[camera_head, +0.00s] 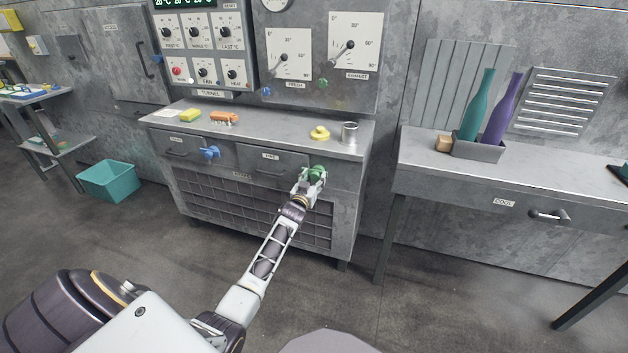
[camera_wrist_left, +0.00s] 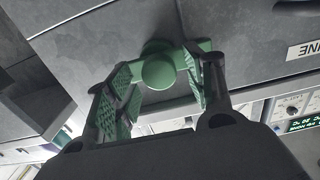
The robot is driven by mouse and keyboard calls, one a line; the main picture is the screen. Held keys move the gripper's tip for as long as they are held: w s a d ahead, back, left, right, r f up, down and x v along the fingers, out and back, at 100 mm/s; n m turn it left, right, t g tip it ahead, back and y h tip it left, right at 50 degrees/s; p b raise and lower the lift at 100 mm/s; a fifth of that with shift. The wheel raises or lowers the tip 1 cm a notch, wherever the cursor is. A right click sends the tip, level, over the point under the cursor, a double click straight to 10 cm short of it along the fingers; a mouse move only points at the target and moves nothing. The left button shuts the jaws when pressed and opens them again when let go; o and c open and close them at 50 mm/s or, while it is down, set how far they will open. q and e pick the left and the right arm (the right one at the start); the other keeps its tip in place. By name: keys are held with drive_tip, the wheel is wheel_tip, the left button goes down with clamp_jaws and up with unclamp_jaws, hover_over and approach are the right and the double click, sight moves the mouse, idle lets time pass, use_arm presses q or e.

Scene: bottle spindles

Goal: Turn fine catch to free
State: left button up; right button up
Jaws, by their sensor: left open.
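The fine catch is a green knob (camera_head: 318,171) at the right end of the drawer front labelled FINE (camera_head: 270,156), on the grey cabinet. It also shows in the left wrist view as a round green knob (camera_wrist_left: 158,71). My left gripper (camera_head: 309,182) is at the catch. In the left wrist view its open fingers, with green pads, stand on either side of the knob (camera_wrist_left: 160,88). I cannot tell whether the pads touch it. The fingers partly hide the catch, and its turned position is not clear. My right gripper is not in view.
A blue catch (camera_head: 210,153) sits on the drawer to the left. The cabinet top holds a yellow object (camera_head: 320,133), a metal cup (camera_head: 350,133) and an orange item (camera_head: 224,117). A side table (camera_head: 560,185) with bottles stands to the right. A teal bin (camera_head: 108,181) is at left.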

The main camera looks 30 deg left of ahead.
use_arm(q)
drive_tip(key=shift+w, duration=0.35)
drive_tip(key=c, duration=0.7)
drive_tip(key=shift+c, duration=1.3)
